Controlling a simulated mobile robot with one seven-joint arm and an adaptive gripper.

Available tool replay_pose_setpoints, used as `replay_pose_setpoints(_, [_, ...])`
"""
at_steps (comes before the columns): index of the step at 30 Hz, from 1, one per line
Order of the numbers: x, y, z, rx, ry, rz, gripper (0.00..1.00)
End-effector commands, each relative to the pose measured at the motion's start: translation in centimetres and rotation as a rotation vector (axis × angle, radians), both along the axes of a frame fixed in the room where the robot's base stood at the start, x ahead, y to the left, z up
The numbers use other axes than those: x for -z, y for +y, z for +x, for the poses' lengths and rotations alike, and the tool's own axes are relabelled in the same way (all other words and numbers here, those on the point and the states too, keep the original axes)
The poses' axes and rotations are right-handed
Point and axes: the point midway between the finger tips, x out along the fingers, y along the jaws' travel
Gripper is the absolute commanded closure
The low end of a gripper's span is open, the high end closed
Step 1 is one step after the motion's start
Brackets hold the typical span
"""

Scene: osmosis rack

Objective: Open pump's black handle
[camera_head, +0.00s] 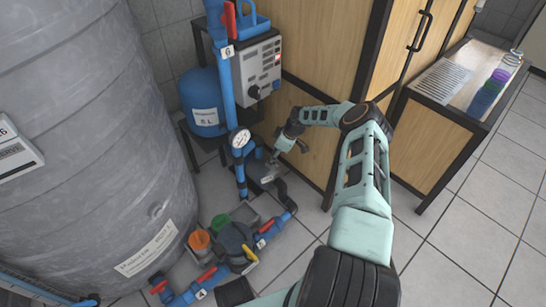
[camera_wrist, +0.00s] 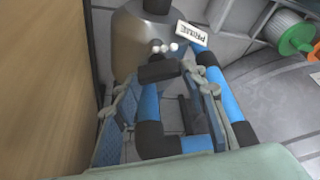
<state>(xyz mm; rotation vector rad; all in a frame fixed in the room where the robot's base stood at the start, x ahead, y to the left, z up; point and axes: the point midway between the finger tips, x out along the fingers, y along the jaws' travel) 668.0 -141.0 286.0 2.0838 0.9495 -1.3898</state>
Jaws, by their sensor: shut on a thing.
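The pump's black handle (camera_wrist: 157,73) shows in the wrist view as a small dark block above a blue pipe with black elbows. My gripper (camera_wrist: 160,80) has a finger on either side of it and appears closed on it. In the head view my gripper (camera_head: 270,168) reaches down beside the blue pipework, right of the pressure gauge (camera_head: 240,138). The handle is too small and covered there to make out. A white label tag (camera_wrist: 191,39) stands just beyond the handle in the wrist view.
A large grey tank (camera_head: 90,130) fills the left. A blue vessel (camera_head: 206,105) and a control box (camera_head: 258,70) stand behind the pipes. Red-handled valves (camera_head: 207,276) sit low in front. Floor at right is clear.

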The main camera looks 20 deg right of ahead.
Motion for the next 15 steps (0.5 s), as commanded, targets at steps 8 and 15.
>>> replay_pose_setpoints(8, [0.14,-0.14,-0.10,-0.071,0.003,-0.002,0.85])
replay_pose_setpoints(15, [0.15,-0.15,-0.11,-0.084,0.002,-0.005,0.85])
